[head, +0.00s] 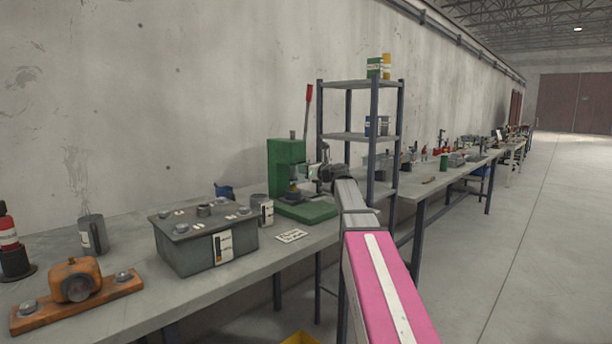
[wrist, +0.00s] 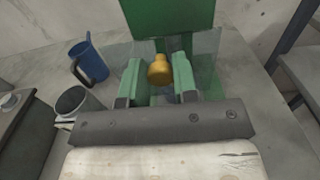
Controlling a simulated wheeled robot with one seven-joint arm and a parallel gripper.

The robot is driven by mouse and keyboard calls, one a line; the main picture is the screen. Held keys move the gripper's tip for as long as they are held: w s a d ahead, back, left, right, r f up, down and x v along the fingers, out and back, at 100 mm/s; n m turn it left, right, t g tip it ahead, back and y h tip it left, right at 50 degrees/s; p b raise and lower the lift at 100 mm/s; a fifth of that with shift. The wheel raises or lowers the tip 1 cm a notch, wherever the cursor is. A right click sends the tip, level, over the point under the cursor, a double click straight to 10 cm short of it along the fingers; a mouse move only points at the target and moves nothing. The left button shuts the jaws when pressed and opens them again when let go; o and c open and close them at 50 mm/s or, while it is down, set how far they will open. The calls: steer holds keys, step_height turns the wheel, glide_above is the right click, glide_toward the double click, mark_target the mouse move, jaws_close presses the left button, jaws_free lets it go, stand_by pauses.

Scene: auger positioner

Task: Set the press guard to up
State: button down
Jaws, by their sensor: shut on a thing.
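The green press (head: 287,157) stands on the bench with a red-tipped lever (head: 308,95) rising behind it. Its clear guard (head: 302,172) is a see-through panel at the front of the press, beside my gripper (head: 318,176). In the wrist view the guard (wrist: 206,48) spreads behind the fingers, with a yellow knob (wrist: 159,70) in front of it. My gripper (wrist: 159,82) is shut on this knob, between its two green finger pads. The guard's lower edge is partly hidden by the fingers, and its exact tilt is hard to tell.
A grey-green box (head: 205,240) and a grey mug (head: 262,210) stand left of the press. A blue mug (wrist: 88,62) is at the left in the wrist view. A shelf rack (head: 375,140) stands close on the right. The aisle floor (head: 510,270) is clear.

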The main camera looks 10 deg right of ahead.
step_height(320, 180, up, 7)
steer(key=shift+f, duration=0.1)
steer(key=shift+w, duration=0.1)
steer(key=c, duration=1)
jaws_free()
steer(key=shift+o, duration=0.4)
steer(key=v, duration=1.1)
